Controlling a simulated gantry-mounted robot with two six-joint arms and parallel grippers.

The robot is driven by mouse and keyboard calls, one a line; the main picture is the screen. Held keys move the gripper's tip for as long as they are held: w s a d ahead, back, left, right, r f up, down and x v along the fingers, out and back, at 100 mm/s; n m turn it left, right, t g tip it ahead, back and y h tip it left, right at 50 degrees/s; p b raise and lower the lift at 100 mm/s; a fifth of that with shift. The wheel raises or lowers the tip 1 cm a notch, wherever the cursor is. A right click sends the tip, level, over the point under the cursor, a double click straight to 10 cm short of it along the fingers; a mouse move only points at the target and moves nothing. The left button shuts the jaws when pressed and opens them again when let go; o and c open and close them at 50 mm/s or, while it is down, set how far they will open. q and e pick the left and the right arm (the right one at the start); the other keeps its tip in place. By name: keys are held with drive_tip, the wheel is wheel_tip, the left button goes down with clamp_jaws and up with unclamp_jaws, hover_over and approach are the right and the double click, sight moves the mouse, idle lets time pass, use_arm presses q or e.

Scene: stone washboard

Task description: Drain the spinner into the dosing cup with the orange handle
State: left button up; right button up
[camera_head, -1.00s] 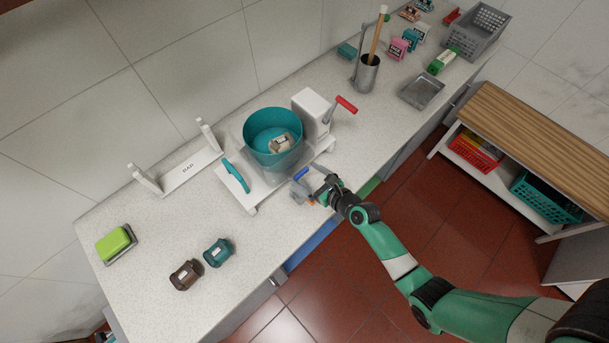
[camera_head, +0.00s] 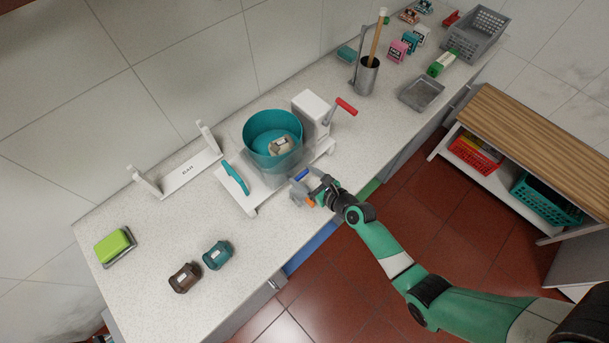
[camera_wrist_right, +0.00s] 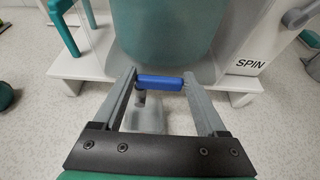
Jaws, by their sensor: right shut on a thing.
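The spinner is a teal, open-topped drum (camera_head: 272,122) on a white base, with a beige piece (camera_head: 280,146) inside it. In the right wrist view its casing (camera_wrist_right: 255,55) reads SPIN. A blue handle (camera_wrist_right: 160,83) sticks out at its front, also visible in the head view (camera_head: 300,174). My right gripper (camera_wrist_right: 160,85) is shut on this blue handle. A translucent cup (camera_wrist_right: 147,118) stands just below the handle in the right wrist view. An orange handle (camera_head: 309,202) shows beside my right gripper in the head view; the cup is mostly hidden there. My left gripper is not in view.
A red crank (camera_head: 346,106) juts from the spinner's right. A white rack (camera_head: 190,174) stands left of it. Brown (camera_head: 184,278) and teal (camera_head: 217,255) pieces and a green sponge (camera_head: 114,245) lie at the left. The counter in front of the rack is mostly clear.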

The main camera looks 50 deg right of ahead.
drive_tip(key=shift+a+r+m+h+p, duration=0.25)
drive_tip(key=shift+m+h+p, duration=0.3)
drive_tip(key=shift+p, duration=1.55)
drive_tip(key=shift+a+r+m+h+p, duration=0.15)
drive_tip(key=shift+r+m+h+p, duration=0.3)
drive_tip(key=shift+p, duration=1.6)
drive_tip(key=shift+s+f+m+h+p, duration=0.1)
drive_tip(key=shift+f+m+h+p, duration=0.2)
drive_tip(key=shift+m+h+p, duration=0.15)
drive_tip(key=shift+a+f+m+g+h, duration=0.15)
drive_tip(key=shift+m+g+h, duration=0.2)
drive_tip(key=shift+g+h, duration=0.1)
drive_tip(key=shift+s+a+f+m+h, duration=0.1)
drive_tip(key=shift+s+f+m+h, duration=0.05)
drive_tip(key=shift+m+h, duration=0.3)
drive_tip(key=shift+s+a+f+m+g+h+b, duration=0.1)
drive_tip(key=shift+a+f+m+g+h+b, duration=0.05)
drive_tip(key=shift+m+g+h+b, duration=0.65)
drive_tip(key=m+g+h+b, duration=0.2)
drive_tip(key=m+g+b, duration=0.1)
drive_tip(key=b, duration=0.4)
drive_tip(key=a+m+g+h+b, duration=0.1)
drive_tip(key=m+g+h+b, duration=0.1)
drive_tip(key=b, duration=0.5)
drive_tip(key=a+m+g+h+b, duration=0.1)
drive_tip(key=m+g+h+b, duration=0.1)
drive_tip(key=m+g+b, duration=0.2)
drive_tip(key=shift+s+m+g+b, duration=0.2)
drive_tip(key=shift+m+b, duration=0.25)
drive_tip(key=shift+b, duration=1.25)
